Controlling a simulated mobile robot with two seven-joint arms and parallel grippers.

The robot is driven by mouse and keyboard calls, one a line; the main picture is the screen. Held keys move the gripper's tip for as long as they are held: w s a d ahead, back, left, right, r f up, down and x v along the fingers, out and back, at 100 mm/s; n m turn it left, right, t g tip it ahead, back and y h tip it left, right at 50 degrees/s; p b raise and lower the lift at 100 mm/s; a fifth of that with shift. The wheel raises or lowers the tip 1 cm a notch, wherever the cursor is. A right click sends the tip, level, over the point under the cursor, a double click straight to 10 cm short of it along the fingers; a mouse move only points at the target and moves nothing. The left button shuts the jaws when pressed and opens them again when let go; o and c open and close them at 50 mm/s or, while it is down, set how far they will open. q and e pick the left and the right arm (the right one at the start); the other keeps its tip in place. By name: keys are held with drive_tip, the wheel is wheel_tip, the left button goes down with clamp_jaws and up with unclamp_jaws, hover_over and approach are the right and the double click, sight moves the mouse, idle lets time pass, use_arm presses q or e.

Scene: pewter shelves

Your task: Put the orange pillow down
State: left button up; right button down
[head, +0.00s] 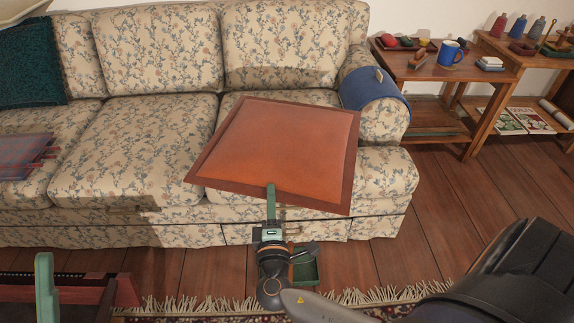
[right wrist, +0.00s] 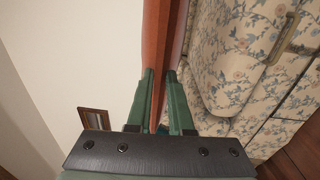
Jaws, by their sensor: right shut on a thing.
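The orange pillow (head: 280,148), square with a brown border, shows in the head view in front of the right seat of the floral sofa (head: 135,150). My right gripper (head: 270,190) is shut on its near edge. In the right wrist view the pillow (right wrist: 158,40) runs edge-on between the two green fingers (right wrist: 160,95). I cannot tell whether the pillow touches the sofa seat. Part of the seat and front behind it is hidden. A green finger of my left gripper (head: 45,285) shows at the lower left; its opening is unclear.
A dark green cushion (head: 28,65) and a plaid cloth item (head: 25,156) lie on the sofa's left. A blue cover (head: 374,90) drapes the right armrest. A wooden side table (head: 425,70) holds a blue mug (head: 449,53). The left and middle seats have free room.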

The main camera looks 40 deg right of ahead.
drive_tip(key=shift+w+f, duration=0.15)
drive_tip(key=shift+f, duration=0.2)
drive_tip(key=w+d+f+b, duration=0.8)
drive_tip(key=w+d+f, duration=0.1)
drive_tip(key=f, duration=0.3)
drive_tip(key=shift+w+d+f+b, duration=0.4)
drive_tip(key=shift+f, duration=0.15)
drive_tip(key=c, duration=0.8)
unclamp_jaws()
drive_tip(key=shift+f, duration=0.15)
drive_tip(key=shift+s, duration=0.1)
